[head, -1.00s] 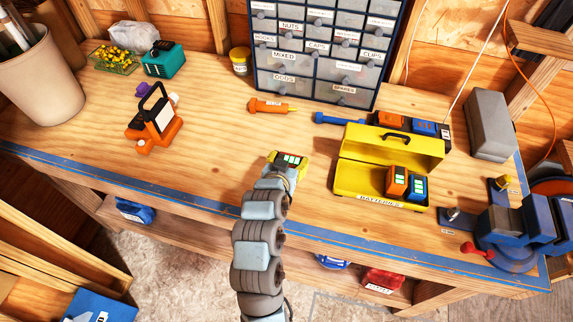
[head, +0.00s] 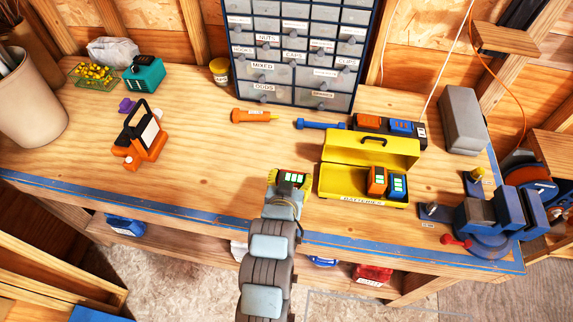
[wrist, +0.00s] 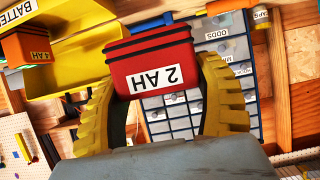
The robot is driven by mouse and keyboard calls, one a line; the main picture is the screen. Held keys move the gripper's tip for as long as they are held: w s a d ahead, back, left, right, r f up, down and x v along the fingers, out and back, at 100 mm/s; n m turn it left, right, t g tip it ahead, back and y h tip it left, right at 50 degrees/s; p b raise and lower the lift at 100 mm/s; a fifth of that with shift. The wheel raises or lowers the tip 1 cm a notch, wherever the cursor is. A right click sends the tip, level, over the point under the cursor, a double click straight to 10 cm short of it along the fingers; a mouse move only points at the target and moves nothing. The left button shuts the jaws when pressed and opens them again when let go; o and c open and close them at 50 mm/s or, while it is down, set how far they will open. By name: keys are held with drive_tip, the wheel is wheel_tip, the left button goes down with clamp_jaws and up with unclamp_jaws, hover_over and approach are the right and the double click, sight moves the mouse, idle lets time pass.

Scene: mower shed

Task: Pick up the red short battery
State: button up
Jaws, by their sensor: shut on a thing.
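The red short battery (wrist: 152,62) is between my yellow gripper fingers in the wrist view, tilted, with a white "2 AH" label facing the camera. My gripper (wrist: 157,75) is shut on it, one finger against each side. In the head view my gripper (head: 288,187) is over the bench, just left of the yellow battery box. The battery's top (head: 293,178) shows there with green lights; the wrist hides most of its body. I cannot tell exactly how high it is above the bench.
The open yellow box (head: 335,187) holds an orange and a blue battery (head: 397,185). Behind it is a dark charger (head: 421,137) with orange and blue packs. A drawer cabinet (head: 290,50) stands at the back. An orange lamp (head: 148,150) is left; a blue vise (head: 487,222) is right.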

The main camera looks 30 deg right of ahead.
sight(300, 180)
drive_tip(key=shift+s+d+r+p, duration=0.1)
drive_tip(key=shift+s+r+p, duration=0.35)
drive_tip(key=shift+s+p, duration=0.45)
drive_tip(key=shift+s+r+p, duration=0.4)
drive_tip(key=shift+s+p, duration=0.05)
drive_tip(key=shift+p, duration=0.75)
drive_tip(key=shift+s+p, duration=0.25)
drive_tip(key=shift+p, duration=0.05)
drive_tip(key=shift+s+d, duration=0.1)
drive_tip(key=shift+s, duration=0.05)
